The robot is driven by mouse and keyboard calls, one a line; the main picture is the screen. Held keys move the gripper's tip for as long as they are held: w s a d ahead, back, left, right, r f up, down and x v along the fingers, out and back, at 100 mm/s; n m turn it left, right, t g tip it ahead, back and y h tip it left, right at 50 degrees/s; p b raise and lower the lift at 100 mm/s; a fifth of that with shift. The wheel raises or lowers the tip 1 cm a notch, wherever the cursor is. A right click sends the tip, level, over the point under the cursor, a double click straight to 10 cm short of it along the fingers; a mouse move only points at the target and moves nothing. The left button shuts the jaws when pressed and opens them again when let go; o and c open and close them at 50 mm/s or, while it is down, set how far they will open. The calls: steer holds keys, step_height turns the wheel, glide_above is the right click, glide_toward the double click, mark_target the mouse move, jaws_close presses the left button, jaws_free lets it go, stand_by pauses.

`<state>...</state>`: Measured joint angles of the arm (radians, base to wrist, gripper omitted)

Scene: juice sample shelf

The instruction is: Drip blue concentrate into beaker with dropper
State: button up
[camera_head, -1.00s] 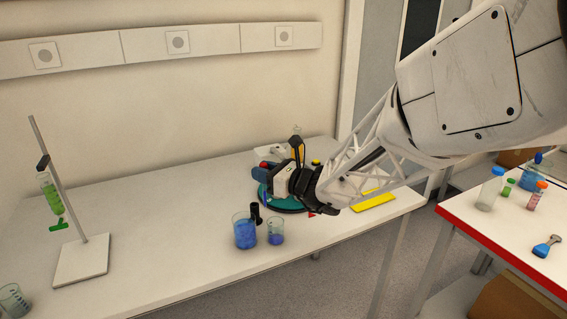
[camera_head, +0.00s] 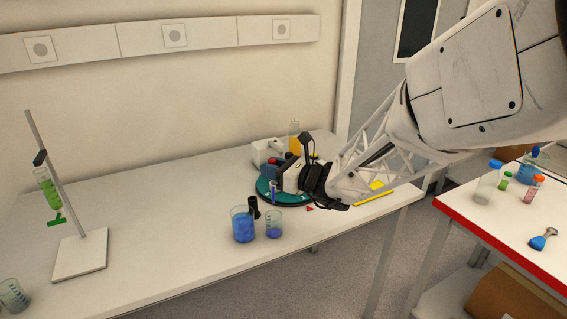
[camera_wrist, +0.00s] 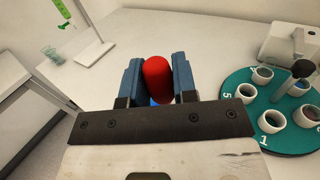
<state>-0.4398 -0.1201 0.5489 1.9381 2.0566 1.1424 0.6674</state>
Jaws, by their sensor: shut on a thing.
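My gripper (camera_head: 271,168) is shut on the red bulb (camera_wrist: 157,78) of the dropper, which sits between the two blue-grey fingers in the wrist view. The dropper's clear tube (camera_head: 273,189) with blue in it appears to hang below the fingers in the head view, above the smaller beaker. The smaller beaker (camera_head: 274,224) holds a little blue liquid. The larger beaker (camera_head: 243,225) to its left is fuller of blue liquid. A patch of blue shows below the bulb in the wrist view; I cannot tell what it belongs to.
A dark upright holder (camera_head: 254,207) stands behind and between the beakers. A teal numbered turntable (camera_wrist: 236,105) with white cups lies beside the gripper. A stand (camera_head: 80,255) with a green-filled tube is at left. The table between is clear.

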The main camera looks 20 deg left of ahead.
steer(key=shift+f, duration=1.4)
jaws_close()
stand_by(0.5)
steer(key=shift+o, duration=0.2)
jaws_free()
steer(key=shift+c, duration=0.2)
steer(key=shift+r, duration=0.1)
